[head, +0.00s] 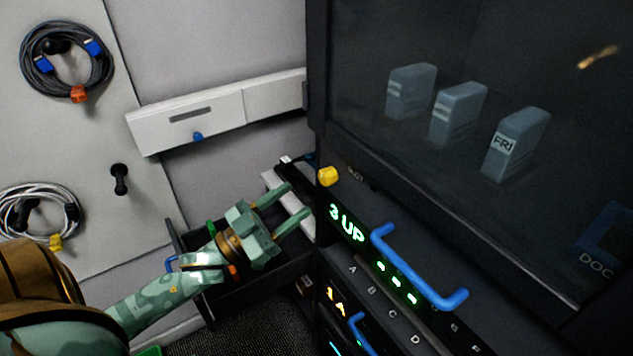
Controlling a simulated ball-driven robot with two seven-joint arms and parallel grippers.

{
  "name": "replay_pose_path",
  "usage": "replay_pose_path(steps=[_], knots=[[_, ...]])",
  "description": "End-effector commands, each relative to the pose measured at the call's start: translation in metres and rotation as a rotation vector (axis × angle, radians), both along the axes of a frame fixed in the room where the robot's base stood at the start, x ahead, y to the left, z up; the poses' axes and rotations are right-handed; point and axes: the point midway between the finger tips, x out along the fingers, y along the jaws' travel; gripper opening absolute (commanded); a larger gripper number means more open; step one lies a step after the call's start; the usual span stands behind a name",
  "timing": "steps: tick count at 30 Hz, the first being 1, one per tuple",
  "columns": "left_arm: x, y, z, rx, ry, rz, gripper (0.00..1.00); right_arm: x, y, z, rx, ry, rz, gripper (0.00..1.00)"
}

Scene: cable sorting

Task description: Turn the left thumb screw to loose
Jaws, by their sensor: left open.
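The left thumb screw is a yellow knob (327,176) on the dark rack's front, at the upper left of the "3 UP" unit (347,222). My left gripper (283,205) is green, open and empty. Its fingers point up and right toward the rack, below and left of the knob, apart from it in the picture. How far the knob is turned cannot be told. My right gripper is not in view.
A blue handle (418,268) sticks out of the unit. An open dark drawer (205,308) lies below my left arm. Coiled cables (68,62) hang on the wall panel at left. Grey binders (458,112) stand behind the dark glass.

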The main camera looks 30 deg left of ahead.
Motion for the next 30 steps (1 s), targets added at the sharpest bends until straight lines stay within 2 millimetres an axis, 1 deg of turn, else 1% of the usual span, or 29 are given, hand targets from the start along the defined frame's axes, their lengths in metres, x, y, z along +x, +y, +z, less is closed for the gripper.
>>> replay_pose_path(steps=[1,3,6,9,13,21,22,23,24,26,27,30], knots=[[0.010,-0.005,0.006,0.000,-0.005,-0.001,0.49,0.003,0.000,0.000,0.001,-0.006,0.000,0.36],[0.024,-0.011,0.011,0.000,-0.004,-0.001,0.49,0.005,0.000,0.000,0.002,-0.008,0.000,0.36],[0.039,-0.018,0.018,0.001,-0.003,0.000,0.49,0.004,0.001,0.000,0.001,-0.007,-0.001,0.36],[0.049,-0.023,0.022,0.000,0.000,0.000,0.49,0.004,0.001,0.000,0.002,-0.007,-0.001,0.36],[0.056,-0.026,0.024,0.001,0.001,0.002,0.49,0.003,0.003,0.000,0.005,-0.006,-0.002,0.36],[0.057,-0.027,0.025,0.001,0.003,0.001,0.49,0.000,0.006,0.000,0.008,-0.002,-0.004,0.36],[0.057,-0.027,0.025,0.001,0.003,0.001,0.44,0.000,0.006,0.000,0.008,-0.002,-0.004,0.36],[0.057,-0.027,0.025,0.001,0.003,0.001,0.35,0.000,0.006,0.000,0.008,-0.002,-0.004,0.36],[0.057,-0.026,0.025,0.001,0.003,0.001,0.24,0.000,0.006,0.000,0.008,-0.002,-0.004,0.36],[0.057,-0.026,0.025,0.000,0.002,0.001,0.08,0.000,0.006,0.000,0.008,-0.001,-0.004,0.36],[0.057,-0.026,0.025,0.000,0.002,0.001,0.05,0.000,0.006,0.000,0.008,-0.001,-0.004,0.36],[0.057,-0.026,0.025,0.002,0.001,0.001,0.05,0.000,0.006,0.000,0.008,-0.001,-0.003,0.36]])
